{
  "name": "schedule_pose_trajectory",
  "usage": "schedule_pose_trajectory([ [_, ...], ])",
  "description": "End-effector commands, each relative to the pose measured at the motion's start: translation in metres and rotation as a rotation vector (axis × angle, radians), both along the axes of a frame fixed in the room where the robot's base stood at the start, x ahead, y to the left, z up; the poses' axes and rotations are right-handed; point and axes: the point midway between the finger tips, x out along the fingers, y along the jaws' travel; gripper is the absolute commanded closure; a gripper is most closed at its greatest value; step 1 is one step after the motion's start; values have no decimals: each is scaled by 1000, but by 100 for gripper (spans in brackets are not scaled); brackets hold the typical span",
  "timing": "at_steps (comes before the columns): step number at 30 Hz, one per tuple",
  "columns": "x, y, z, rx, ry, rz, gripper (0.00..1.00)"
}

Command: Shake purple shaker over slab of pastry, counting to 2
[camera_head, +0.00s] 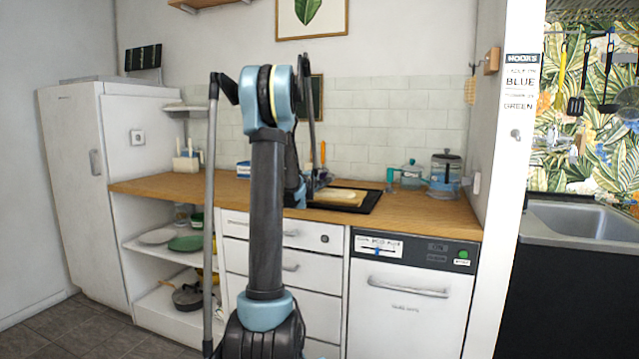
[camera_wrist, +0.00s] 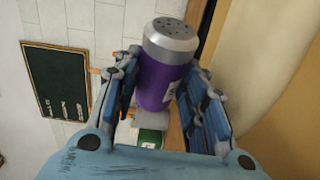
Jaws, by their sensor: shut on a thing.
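In the wrist view, my gripper (camera_wrist: 161,66) is shut on the purple shaker (camera_wrist: 157,86). The shaker has a silver cap with holes, which points to the top of the picture. A pale cream slab, apparently the pastry (camera_wrist: 258,45), is at the right of that view, beside the shaker and apart from it in the picture. In the head view, the pale pastry (camera_head: 338,193) lies on a wooden board in a dark tray on the counter. My gripper (camera_head: 302,193) is mostly hidden behind my arm there, at the tray's left side. The shaker is hidden in that view.
A glass jar (camera_head: 446,172) and a teal-lidded container (camera_head: 411,174) stand right of the tray. A white box with utensils (camera_head: 187,158) stands at the left end of the wooden counter (camera_head: 148,186). A chalkboard (camera_wrist: 57,94) hangs on the tiled wall.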

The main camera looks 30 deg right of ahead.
Motion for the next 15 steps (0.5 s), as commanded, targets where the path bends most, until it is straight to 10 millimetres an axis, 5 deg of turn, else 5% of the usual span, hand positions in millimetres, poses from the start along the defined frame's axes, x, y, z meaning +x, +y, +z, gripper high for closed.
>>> schedule_pose_trajectory([
  [15, 0, 0, 4, 29, -72, 0, 100],
])
